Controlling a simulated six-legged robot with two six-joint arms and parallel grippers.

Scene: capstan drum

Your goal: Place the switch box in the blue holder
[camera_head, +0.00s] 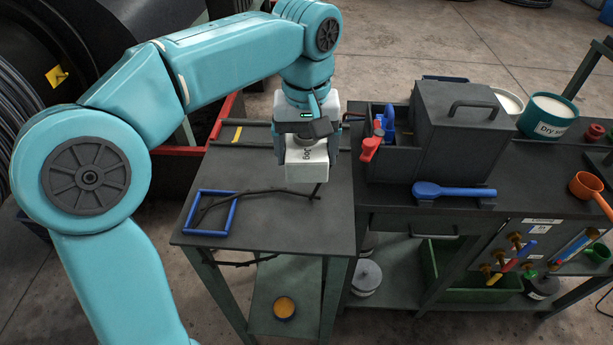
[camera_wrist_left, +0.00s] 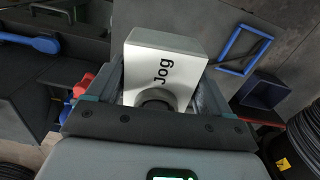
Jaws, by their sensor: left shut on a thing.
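The switch box (camera_head: 307,163) is a white block lettered "Jog". My left gripper (camera_head: 306,148) is shut on it and holds it over the right part of the small dark table. In the left wrist view the switch box (camera_wrist_left: 165,65) sits between the fingers, with a dark round part near the palm. The blue holder (camera_head: 232,213) is an empty rectangular frame at the table's front left, apart from the box and left of it. It also shows in the left wrist view (camera_wrist_left: 228,47). My right gripper is not in view.
A dark, bent cable-like strand (camera_head: 262,192) lies across the small table (camera_head: 290,225) and over the holder. To the right, a workbench carries a grey box with a handle (camera_head: 458,125), a blue spoon-like tool (camera_head: 455,190) and a red-handled item (camera_head: 371,148).

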